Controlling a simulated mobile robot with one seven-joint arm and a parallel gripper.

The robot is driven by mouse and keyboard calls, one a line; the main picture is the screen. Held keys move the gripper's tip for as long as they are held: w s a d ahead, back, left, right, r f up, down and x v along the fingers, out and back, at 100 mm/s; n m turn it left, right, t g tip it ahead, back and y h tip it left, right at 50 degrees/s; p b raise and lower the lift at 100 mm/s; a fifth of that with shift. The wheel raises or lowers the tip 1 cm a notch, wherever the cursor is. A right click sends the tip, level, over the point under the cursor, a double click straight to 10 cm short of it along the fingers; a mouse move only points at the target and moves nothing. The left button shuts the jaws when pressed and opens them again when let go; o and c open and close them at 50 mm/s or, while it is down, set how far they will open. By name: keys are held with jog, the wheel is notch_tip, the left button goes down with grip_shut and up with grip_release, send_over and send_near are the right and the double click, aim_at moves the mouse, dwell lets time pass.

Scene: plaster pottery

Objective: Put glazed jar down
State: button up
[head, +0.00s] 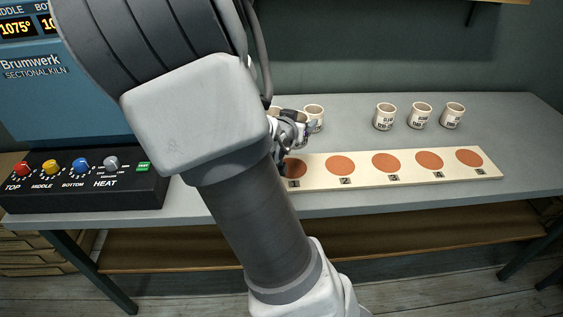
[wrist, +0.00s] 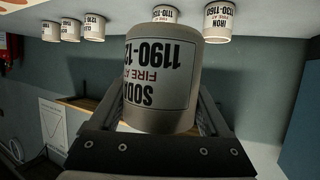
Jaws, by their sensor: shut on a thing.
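My gripper (wrist: 157,110) is shut on a pale jar (wrist: 158,85) in the wrist view. In the head view my gripper (head: 290,128) is at the left end of the numbered board, near spot 1, partly covered by my arm. The held jar cannot be made out there. The cream board (head: 319,156) has brown round spots numbered 1 to 5. Spots 2 to 5 are bare; spot 1 (head: 296,169) is partly hidden.
Three labelled jars (head: 420,116) stand behind the board at the right. Another jar (head: 314,113) stands behind my gripper, and an "IRON" jar (wrist: 218,22) shows in the wrist view. The blue kiln (head: 60,95) and its control box (head: 90,180) are at the left.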

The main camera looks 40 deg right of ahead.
jog(key=s+d+m+g+h, duration=0.2)
jog(key=s+d+m+g, duration=0.1)
jog(key=s+d, duration=0.5)
jog(key=w+a+f, duration=0.2)
jog(key=w, duration=0.1)
jog(key=w+a+f+b, duration=0.1)
jog(key=w+a+f, duration=0.1)
jog(key=w, duration=0.1)
jog(key=w+a+f, duration=0.2)
jog(key=w, duration=0.1)
jog(key=shift+w+a+f+b, duration=0.15)
jog(key=shift+a+f+b, duration=0.15)
jog(key=shift+a+b, duration=0.1)
jog(key=shift+f+b, duration=1)
jog(key=shift+f, duration=0.95)
jog(key=shift+f, duration=0.1)
jog(key=o, duration=1.3)
jog(key=shift+y, duration=0.3)
jog(key=shift+o, duration=0.2)
